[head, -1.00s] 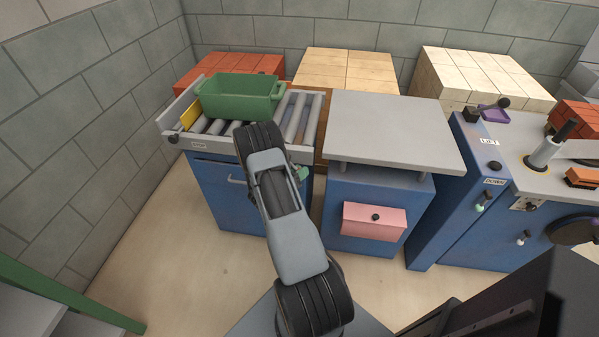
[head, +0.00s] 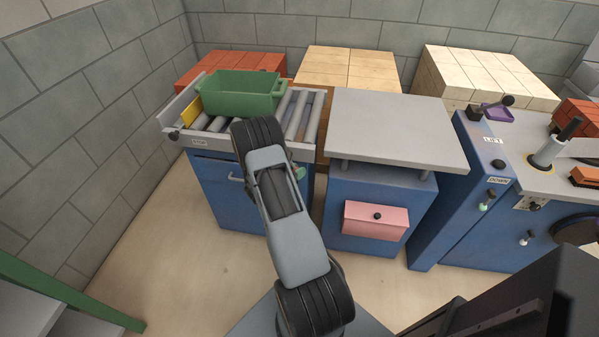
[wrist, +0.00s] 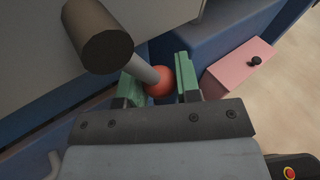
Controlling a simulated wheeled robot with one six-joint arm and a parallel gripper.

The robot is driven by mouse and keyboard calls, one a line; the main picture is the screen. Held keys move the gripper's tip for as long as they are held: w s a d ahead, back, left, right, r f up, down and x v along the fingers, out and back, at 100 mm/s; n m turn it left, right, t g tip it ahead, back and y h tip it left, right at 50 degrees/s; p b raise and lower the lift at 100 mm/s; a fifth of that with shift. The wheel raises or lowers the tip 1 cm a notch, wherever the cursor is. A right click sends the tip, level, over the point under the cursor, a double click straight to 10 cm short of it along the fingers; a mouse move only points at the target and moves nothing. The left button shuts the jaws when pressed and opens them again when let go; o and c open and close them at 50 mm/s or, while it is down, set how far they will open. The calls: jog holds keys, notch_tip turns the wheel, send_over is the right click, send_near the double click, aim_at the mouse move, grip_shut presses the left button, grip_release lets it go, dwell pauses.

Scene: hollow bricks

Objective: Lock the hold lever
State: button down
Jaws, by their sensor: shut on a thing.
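The hold lever appears in the wrist view as a short grey rod (wrist: 142,68) with a red ball knob (wrist: 159,82) at its end. The rod comes out from beside a thick dark cylinder (wrist: 97,36). My gripper (wrist: 158,84) is shut on the red knob, with one green finger on each side of it. In the head view my arm hides the lever, and only a bit of green finger (head: 300,173) shows beside the blue cabinet of the roller table (head: 218,190).
A green crate (head: 240,103) stands on the rollers beside a yellow plate (head: 191,112). To the right is a grey-topped table (head: 395,130) with a pink box (head: 376,221) on its front. A blue machine with levers (head: 490,215) stands farther right. Brick stacks line the back wall.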

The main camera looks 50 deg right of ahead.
jog(key=shift+w+a+f+m+t+y+b, duration=0.2)
jog(key=shift+w+a+m+t+y+b, duration=0.25)
jog(key=shift+w+m+y+b, duration=0.3)
jog(key=shift+w+a+f+m+t+y+b, duration=0.2)
jog(key=shift+w+a+m+t+y+b, duration=0.25)
jog(key=shift+m+y+b, duration=0.35)
jog(key=shift+w+d, duration=0.1)
jog(key=c, duration=0.8)
grip_release()
jog(key=p+v, duration=0.1)
jog(key=v, duration=1.3)
